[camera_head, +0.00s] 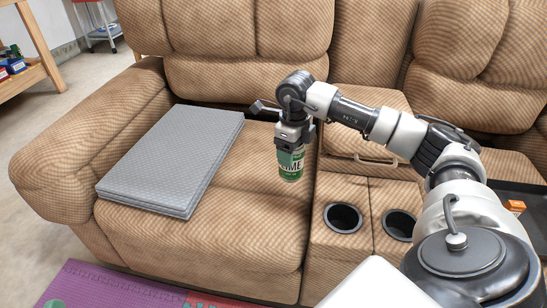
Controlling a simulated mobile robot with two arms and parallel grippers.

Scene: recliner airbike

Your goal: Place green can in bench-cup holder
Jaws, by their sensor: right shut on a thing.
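The green can (291,165) hangs upright from my right gripper (292,142), which is shut on its upper part. The can is over the left sofa seat, to the left of the console and apart from the cup holders. The left cup holder (343,218) and the right cup holder (398,225) are dark round wells in the tan console of the recliner sofa. Both look empty, though the right one is partly beside my arm. My left gripper is not in view.
A grey folded mat (172,155) lies on the left seat. A dark tray (528,200) with a small orange box (514,207) is at the right. A purple play mat (105,287) covers the floor in front. A wooden table (35,62) stands at the upper left.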

